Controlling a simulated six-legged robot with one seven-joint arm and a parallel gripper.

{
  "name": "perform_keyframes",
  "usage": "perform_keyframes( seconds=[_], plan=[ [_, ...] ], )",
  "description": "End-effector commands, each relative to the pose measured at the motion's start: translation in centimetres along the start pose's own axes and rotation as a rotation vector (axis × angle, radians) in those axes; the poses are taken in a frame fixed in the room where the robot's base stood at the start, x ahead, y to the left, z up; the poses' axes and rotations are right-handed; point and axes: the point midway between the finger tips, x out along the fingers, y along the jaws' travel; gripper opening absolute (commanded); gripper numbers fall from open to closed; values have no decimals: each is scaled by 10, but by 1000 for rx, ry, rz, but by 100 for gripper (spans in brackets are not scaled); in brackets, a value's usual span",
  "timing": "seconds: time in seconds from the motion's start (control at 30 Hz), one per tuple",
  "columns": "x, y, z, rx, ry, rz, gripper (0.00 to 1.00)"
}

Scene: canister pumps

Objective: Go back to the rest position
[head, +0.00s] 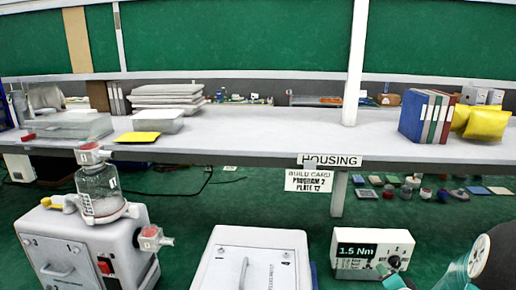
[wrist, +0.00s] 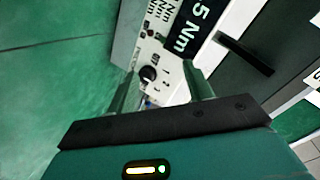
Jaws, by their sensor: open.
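My gripper (wrist: 160,88) is open in the wrist view, with its two teal fingers apart and nothing held between them. The torque box (head: 350,262) stands at the lower right of the head view, and its display reads 1.5 Nm. In the wrist view its panel (wrist: 174,84) lies beyond the fingers, with a black knob (wrist: 148,74) showing between them. I see no clear contact between fingers and knob. Teal and white parts of my arm show at the lower right of the head view, just right of the box.
A pump (head: 85,245) with a clear canister (head: 100,190) stands at the lower left. A white cabinet (head: 252,262) with a handle is at bottom centre. Behind, a long bench (head: 260,135) holds binders (head: 425,116), yellow packets (head: 487,122) and trays. Small items lie beneath it.

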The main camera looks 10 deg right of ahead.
Motion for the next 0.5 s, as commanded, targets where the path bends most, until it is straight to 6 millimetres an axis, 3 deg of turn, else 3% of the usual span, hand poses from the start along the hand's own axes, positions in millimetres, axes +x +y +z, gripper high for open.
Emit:
perform_keyframes(
  seconds=[0.03, 0.27, 0.5],
  plan=[
    [-2, -22, 3, -84, -12, 27, 51],
    [-32, -91, 26, -408, -91, 184, 51],
    [-96, -155, 65, -671, -233, 269, 51]
  ],
)
